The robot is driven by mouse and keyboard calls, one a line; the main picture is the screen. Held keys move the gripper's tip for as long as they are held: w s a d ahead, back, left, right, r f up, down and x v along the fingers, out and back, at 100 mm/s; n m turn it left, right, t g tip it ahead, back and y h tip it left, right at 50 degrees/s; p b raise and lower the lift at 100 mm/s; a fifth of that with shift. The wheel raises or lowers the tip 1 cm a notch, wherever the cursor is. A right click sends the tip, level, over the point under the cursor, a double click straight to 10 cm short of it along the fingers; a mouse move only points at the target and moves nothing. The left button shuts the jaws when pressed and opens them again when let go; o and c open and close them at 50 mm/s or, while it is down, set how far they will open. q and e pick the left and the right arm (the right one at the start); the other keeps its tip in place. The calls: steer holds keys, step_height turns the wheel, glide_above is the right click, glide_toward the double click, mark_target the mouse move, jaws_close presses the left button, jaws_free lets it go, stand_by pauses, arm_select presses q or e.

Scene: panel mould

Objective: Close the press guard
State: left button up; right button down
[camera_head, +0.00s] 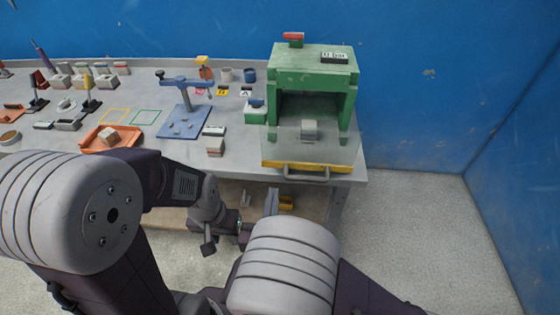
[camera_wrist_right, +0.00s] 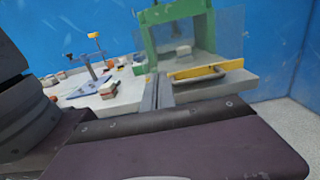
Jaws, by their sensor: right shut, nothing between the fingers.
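The green press (camera_head: 315,75) stands at the right end of the workbench. Its guard is a see-through panel (camera_head: 345,148) with a yellow bar (camera_head: 308,166) and a grey handle (camera_head: 306,177) at its front lower edge. A grey block (camera_head: 309,129) shows behind the panel. In the right wrist view the yellow bar (camera_wrist_right: 205,70) and handle (camera_wrist_right: 198,75) are just beyond my right gripper (camera_wrist_right: 157,92), which is shut and empty. In the head view my right gripper (camera_head: 272,201) is below and left of the handle, apart from it. My left gripper (camera_head: 226,222) is low before the bench; its fingers are unclear.
A blue stand (camera_head: 184,119), a small block (camera_head: 215,147) and an orange tray (camera_head: 98,138) lie on the bench left of the press. A lower shelf (camera_head: 240,190) is under the bench. The floor (camera_head: 430,230) right of the bench is clear, with blue walls beyond.

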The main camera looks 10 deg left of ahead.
mark_target(280, 148)
arm_select(q)
steer(key=shift+s+r+p, duration=0.1)
steer(key=shift+r+p, duration=0.5)
steer(key=shift+r, duration=0.05)
arm_select(e)
steer(key=w, duration=1.3)
steer(key=shift+w, duration=0.3)
steer(key=shift+r, duration=0.1)
